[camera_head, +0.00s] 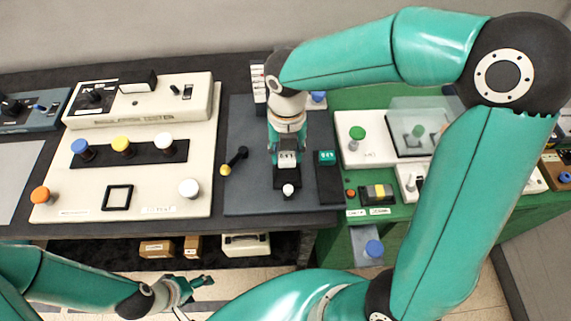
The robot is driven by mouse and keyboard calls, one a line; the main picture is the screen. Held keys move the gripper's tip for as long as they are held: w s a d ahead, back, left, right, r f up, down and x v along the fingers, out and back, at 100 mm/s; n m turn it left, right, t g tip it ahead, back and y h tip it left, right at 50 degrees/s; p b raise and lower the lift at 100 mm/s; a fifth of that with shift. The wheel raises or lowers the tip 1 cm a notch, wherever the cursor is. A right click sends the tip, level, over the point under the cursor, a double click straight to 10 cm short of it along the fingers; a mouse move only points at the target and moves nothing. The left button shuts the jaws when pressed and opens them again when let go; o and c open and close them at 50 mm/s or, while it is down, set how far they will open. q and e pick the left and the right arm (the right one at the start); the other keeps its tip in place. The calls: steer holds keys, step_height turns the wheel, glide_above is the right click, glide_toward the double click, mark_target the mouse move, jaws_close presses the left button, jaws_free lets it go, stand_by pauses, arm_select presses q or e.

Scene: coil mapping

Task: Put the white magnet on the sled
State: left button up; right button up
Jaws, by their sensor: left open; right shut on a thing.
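The white magnet (287,160), a small block with dark lettering, is between the fingers of my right gripper (287,155). My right gripper points down and is shut on it. The magnet is over or on a dark sled (287,178) that has a white knob (288,189) at its near end. I cannot tell whether magnet and sled touch, since the gripper hides part of the spot. My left gripper (199,287) is open and empty, low in the picture in front of the bench.
A black handle with a yellow knob (226,170) lies to the left on the grey mat (250,195). A cream panel (85,195) with coloured knobs is further left. A green bench (400,212) with devices is right.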

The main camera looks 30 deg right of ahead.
mark_target(286, 173)
steer(key=shift+f, duration=2.65)
steer(key=shift+f, duration=0.1)
steer(key=o, duration=1.2)
steer(key=shift+w+r, duration=0.1)
steer(key=shift+r, duration=0.1)
step_height(286, 173, up, 12)
steer(key=shift+f, duration=0.1)
